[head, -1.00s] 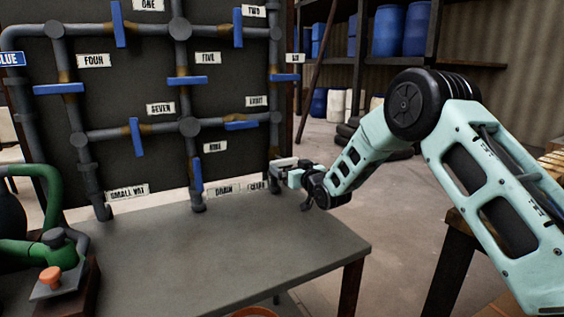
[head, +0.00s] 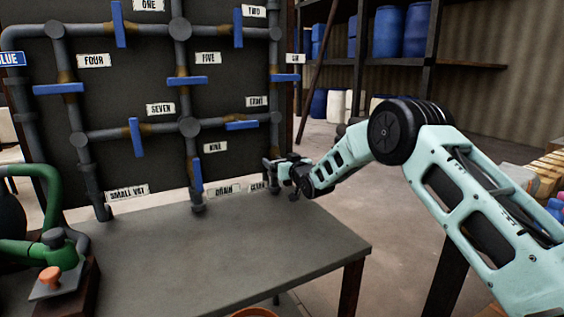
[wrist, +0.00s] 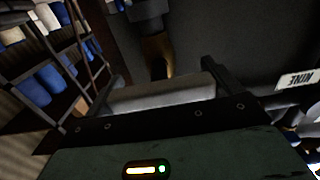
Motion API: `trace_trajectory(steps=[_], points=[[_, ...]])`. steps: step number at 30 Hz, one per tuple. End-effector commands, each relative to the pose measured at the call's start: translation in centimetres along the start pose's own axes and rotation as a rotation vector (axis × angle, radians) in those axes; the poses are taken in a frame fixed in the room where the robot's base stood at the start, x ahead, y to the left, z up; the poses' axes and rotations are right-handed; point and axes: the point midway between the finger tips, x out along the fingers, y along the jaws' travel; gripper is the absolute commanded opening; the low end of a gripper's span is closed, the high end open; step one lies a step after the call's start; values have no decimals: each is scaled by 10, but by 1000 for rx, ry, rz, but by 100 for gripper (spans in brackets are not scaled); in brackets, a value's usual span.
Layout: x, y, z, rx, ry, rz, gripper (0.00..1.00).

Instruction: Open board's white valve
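The white valve's handle (wrist: 160,95) shows in the wrist view as a pale bar lying crosswise, between and just in front of my fingers. A brownish pipe section (wrist: 157,55) is behind it. My gripper (wrist: 163,88) has its two dark fingers wide apart, one near each end of the bar. I cannot tell whether they touch it. In the head view my gripper (head: 271,167) is at the lower right of the pipe board (head: 150,85), in front of the right-hand pipe. There it hides most of the white handle.
Several blue valve handles, such as one by the NINE label (head: 197,177), are on the board's pipes. A grey table (head: 220,245) stands before the board, its top mostly clear. A green pump-like device (head: 60,250) is at left. Shelves with blue barrels (head: 388,31) stand behind.

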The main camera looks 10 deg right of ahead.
Motion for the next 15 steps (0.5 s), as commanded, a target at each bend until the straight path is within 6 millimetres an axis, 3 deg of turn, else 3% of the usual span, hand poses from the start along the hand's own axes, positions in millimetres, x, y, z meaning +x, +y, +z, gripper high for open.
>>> trace_trajectory(steps=[15], points=[[0,0,3,-113,0,0,68]])
